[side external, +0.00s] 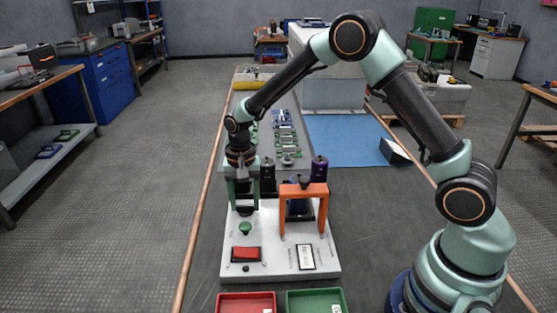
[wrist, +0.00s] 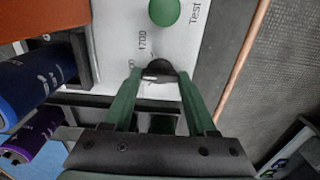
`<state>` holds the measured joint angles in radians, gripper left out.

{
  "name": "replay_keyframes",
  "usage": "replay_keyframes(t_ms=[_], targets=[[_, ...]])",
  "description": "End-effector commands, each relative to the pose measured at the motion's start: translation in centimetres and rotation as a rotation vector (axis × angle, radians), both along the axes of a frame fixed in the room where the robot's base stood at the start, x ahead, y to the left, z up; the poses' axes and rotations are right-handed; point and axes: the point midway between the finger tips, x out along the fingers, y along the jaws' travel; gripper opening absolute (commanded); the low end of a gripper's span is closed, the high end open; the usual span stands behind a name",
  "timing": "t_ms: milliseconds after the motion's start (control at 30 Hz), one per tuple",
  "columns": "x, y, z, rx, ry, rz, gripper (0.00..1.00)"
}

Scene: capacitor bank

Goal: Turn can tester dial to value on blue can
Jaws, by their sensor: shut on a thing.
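My gripper (side external: 245,208) points down over the back left of the white tester board (side external: 277,262). In the wrist view its two green fingers (wrist: 160,76) are closed around the black dial knob (wrist: 160,68). The printed number 1700 and part of another number show beside the knob. The knob's exact pointing is hard to read. A blue can (wrist: 38,84) lies at the left of the wrist view; it also shows behind the orange frame (side external: 303,192) in the side view (side external: 299,208). Its printed value is too small to read.
A green button (side external: 245,229), a red switch (side external: 246,254) and a small display (side external: 305,257) are on the board. A black can and a purple can (side external: 320,168) stand behind. A red bin (side external: 229,297) and a green bin (side external: 299,295) are in front.

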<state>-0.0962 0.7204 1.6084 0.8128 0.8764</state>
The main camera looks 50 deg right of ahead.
Motion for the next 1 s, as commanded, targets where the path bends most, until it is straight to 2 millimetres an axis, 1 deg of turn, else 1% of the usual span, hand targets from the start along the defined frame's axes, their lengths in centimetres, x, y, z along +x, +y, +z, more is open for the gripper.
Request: replay_keyframes(t_ms=[400,433,500,833,933,1000], targets=[[0.0,0.0,0.2,0.000,0.000,-0.006,0.02],[0.0,0.0,0.2,0.000,0.000,-0.006,0.65],[0.0,0.0,0.2,0.000,0.000,-0.006,0.88],[0.0,0.0,0.2,0.000,0.000,-0.005,0.88],[0.1,0.0,0.9,0.001,-0.002,-0.005,0.88],[0.1,0.0,1.8,0.001,-0.004,-0.005,0.88]])
